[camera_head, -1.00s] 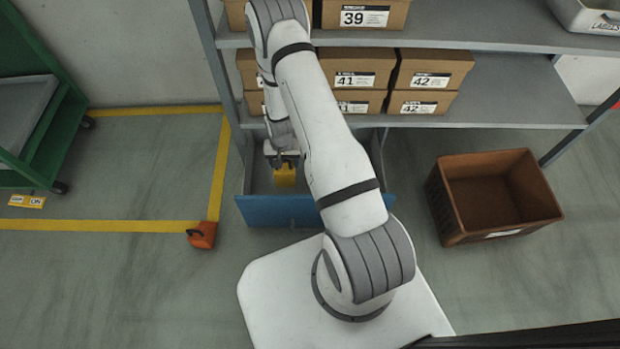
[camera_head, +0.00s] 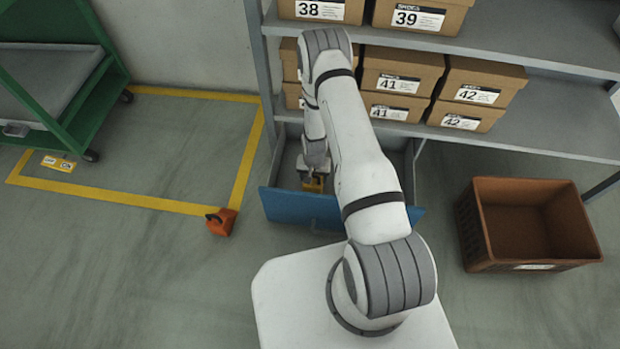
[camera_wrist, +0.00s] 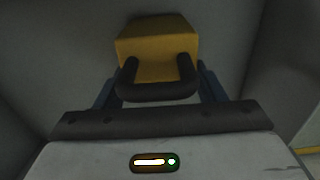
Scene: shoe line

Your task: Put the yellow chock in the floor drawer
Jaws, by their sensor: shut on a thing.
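The yellow chock (camera_head: 314,186) is inside the open floor drawer (camera_head: 290,207), behind its blue front and partly hidden by my gripper (camera_head: 314,174). In the wrist view the yellow chock (camera_wrist: 156,42) has a black handle (camera_wrist: 157,90), and my gripper (camera_wrist: 157,86) is shut on this handle. The grey drawer interior surrounds the chock. Whether the chock's underside touches the drawer floor is hidden. My forearm covers the right part of the drawer.
An orange chock (camera_head: 221,221) sits on the floor at the corner of the yellow floor line (camera_head: 245,165). A brown crate (camera_head: 535,267) stands at the right. The shelf (camera_head: 545,145) with shoe boxes is above the drawer. A green cart (camera_head: 110,85) stands at the left.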

